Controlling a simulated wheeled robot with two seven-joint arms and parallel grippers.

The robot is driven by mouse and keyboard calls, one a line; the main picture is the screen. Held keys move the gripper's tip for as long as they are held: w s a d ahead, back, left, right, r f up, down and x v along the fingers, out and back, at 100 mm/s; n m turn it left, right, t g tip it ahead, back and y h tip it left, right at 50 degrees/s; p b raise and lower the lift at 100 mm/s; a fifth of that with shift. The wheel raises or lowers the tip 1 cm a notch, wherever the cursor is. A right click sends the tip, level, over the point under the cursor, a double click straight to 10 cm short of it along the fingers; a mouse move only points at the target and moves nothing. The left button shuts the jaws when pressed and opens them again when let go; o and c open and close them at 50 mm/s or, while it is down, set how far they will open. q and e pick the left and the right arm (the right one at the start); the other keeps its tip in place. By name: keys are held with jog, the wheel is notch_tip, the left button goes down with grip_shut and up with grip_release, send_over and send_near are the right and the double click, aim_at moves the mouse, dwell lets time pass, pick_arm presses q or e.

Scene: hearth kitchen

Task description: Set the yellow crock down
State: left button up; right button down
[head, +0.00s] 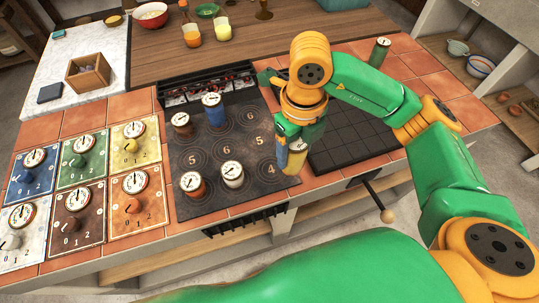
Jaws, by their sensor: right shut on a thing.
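My right gripper (291,154) is shut on the yellow crock (297,159) at the right edge of the dark hob plate (215,205). Only a small part of the crock shows below and between the fingers. I cannot tell whether its base touches the plate. A blue crock (213,114) and a brown crock (182,128) stand at the back of the plate. A rust-orange crock (195,190) and a white crock (232,179) stand at its front. The plate has ringed spots, some numbered. My left gripper is not in view.
A dark grid (345,150) lies right of the plate, partly behind my right arm. A green crock (379,52) stands behind it on the tiles. Coloured dial panels (84,160) lie to the left. A wooden box (88,76) stands on the white counter. A lever knob (387,216) sticks out in front.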

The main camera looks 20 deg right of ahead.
jog(key=w+a+f, duration=0.1)
jog(key=f, duration=0.2)
jog(key=w+a+f+p, duration=0.1)
jog(key=w+f, duration=0.1)
jog(key=f, duration=0.1)
jog(key=w+a+f, duration=0.1)
jog(key=w+f, duration=0.1)
jog(key=shift+w+f, duration=0.25)
jog(key=shift+f, duration=0.45)
jog(key=shift+w+f, duration=0.1)
jog(key=shift+f, duration=0.05)
jog(key=shift+c, duration=0.3)
grip_release()
